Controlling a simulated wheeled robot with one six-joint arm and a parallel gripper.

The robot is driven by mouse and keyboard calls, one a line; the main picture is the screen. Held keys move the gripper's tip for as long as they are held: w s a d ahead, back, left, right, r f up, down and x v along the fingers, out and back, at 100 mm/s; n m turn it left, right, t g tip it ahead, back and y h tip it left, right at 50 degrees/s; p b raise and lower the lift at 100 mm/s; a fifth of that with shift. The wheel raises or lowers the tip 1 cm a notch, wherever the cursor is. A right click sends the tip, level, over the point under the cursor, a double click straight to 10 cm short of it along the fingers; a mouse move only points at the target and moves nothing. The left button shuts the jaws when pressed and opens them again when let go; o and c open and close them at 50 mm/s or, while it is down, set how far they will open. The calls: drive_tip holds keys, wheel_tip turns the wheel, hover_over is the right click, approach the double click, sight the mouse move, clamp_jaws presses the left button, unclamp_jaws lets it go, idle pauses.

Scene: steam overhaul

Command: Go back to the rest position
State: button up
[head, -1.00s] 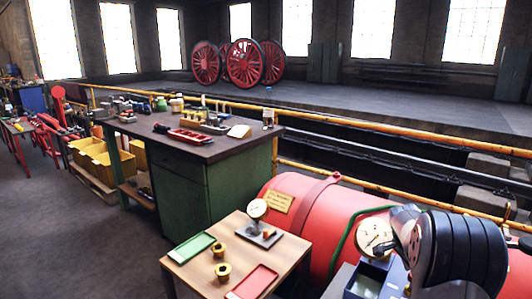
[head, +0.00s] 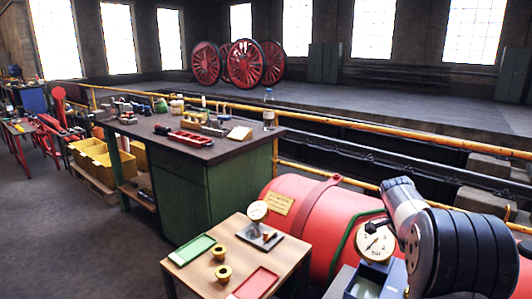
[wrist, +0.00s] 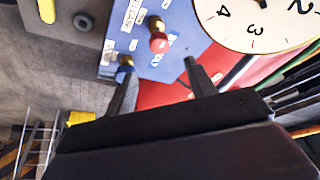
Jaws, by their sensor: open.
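My gripper (head: 377,225) is at the right in the head view, small and dark, in front of the upper part of a large white dial gauge (head: 373,246). In the wrist view my gripper (wrist: 158,64) shows two dark fingers spread apart with nothing between them. Beyond the fingers are a blue labelled panel (wrist: 180,22) with brass and red knobs and part of the dial (wrist: 255,30). Whether the fingers touch anything cannot be told.
A small wooden table (head: 203,266) holds a green tray (head: 192,250), a red tray (head: 256,283), brass rings and a small gauge (head: 257,211). A red boiler (head: 305,205) lies behind. A green workbench (head: 215,200) stands left. The floor at left is open.

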drive_tip(key=b+x, duration=0.1)
drive_tip(key=x, duration=0.8)
drive_tip(key=shift+d+f, duration=0.1)
drive_tip(key=shift+f, duration=0.2)
drive_tip(key=shift+s+r+n+t, duration=0.15)
drive_tip(key=shift+n+t, duration=0.25)
drive_tip(key=shift+n, duration=0.6)
drive_tip(key=n+t+p, duration=0.1)
drive_tip(key=n, duration=0.2)
drive_tip(key=n+y, duration=0.1)
drive_tip(key=n, duration=0.2)
drive_tip(key=shift+s+d+t+p, duration=0.1)
drive_tip(key=shift+t+p, duration=0.3)
drive_tip(key=shift+d+n+t+y, duration=0.1)
drive_tip(key=shift+n+t+y, duration=0.5)
drive_tip(key=shift+n, duration=1.1)
drive_tip(key=shift+d+n+y+b, duration=0.15)
drive_tip(key=shift+n+y+b, duration=0.85)
drive_tip(key=shift+n, duration=1.3)
drive_tip(key=v, duration=0.6)
drive_tip(key=shift+p, duration=0.35)
drive_tip(key=shift+s+r, duration=0.1)
